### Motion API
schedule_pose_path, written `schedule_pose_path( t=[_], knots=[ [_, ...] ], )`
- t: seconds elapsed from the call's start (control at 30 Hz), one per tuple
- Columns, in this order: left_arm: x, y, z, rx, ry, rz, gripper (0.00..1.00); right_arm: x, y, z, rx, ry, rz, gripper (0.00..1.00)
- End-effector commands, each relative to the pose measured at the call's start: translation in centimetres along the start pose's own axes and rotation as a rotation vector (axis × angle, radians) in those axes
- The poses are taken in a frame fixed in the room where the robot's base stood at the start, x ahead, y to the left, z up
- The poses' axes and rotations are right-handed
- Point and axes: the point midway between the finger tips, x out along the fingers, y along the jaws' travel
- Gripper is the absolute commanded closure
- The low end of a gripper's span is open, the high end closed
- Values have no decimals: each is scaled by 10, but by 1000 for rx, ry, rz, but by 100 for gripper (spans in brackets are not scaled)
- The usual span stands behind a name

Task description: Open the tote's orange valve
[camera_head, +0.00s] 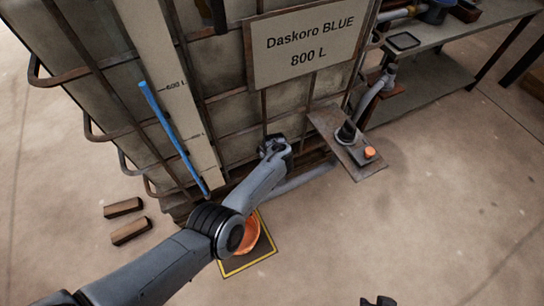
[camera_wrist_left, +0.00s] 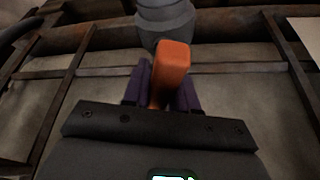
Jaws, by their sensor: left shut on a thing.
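The tote (camera_head: 222,62) is a caged container with a sign (camera_head: 305,45) reading "Daskoro BLUE 800 L". Its orange valve handle (camera_wrist_left: 174,62) shows in the left wrist view, below a grey valve body (camera_wrist_left: 165,18). My left gripper (camera_wrist_left: 160,92) is shut on the handle, with a dark purple finger on each side. In the head view my left gripper (camera_head: 273,146) is at the tote's lower front, where it hides the handle. A small dark shape (camera_head: 378,301) at the bottom edge seems to be the tip of my right gripper; its jaws cannot be made out.
An orange round vessel (camera_head: 251,234) sits on a yellow-edged floor square (camera_head: 262,257), partly behind my left arm. A plate with an orange knob (camera_head: 370,152) stands right of the gripper. Wooden blocks (camera_head: 130,230) lie left. A bench (camera_head: 440,75) stands back right. The right floor is clear.

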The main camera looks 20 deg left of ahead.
Motion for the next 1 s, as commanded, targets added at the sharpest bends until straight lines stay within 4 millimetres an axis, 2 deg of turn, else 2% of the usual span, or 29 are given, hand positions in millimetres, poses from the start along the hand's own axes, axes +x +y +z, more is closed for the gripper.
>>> schedule_pose_path(
  t=[0.1,0.4,1.0],
  knots=[
    [4,0,2,-85,0,-36,100,14,-1,4,3,0,-2,67],
    [3,-1,2,-245,-1,-102,100,34,-2,11,5,0,-4,67],
    [1,-3,2,-314,-2,-131,100,40,0,13,-4,-2,3,67]
  ],
)
